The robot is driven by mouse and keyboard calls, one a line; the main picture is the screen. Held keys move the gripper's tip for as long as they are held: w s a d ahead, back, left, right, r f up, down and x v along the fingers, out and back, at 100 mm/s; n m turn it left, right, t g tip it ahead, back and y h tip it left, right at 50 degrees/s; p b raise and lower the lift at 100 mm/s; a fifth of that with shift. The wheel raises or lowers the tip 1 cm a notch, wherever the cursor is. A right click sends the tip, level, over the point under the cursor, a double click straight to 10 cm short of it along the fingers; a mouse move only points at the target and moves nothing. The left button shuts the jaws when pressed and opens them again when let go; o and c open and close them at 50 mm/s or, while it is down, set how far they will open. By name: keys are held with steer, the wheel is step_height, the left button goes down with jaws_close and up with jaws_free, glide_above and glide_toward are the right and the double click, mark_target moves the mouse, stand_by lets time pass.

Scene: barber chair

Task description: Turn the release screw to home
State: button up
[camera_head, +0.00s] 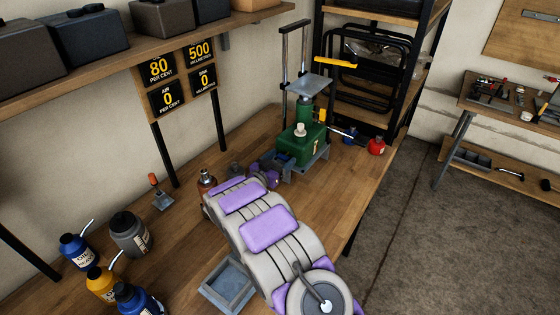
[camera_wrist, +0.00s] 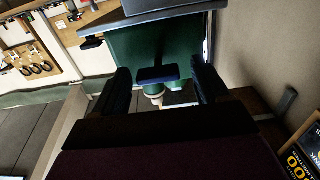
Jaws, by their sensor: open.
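The green jack (camera_head: 300,143) stands on the bench under a metal frame, its body also filling the upper middle of the wrist view (camera_wrist: 125,45). A dark blue T-shaped handle (camera_wrist: 158,74), which looks like the release screw, projects from the green body in the wrist view. A pale round fitting (camera_wrist: 153,90) shows just below the handle.
A sign board (camera_head: 182,77) reads 80, 500, 0 and 0. Oil cans (camera_head: 76,252), a grey can (camera_head: 130,234) and a grey tray (camera_head: 229,284) are on the left and front of the bench. A shelf rack is behind.

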steer(key=c, duration=1.1)
steer(key=shift+o, duration=0.2)
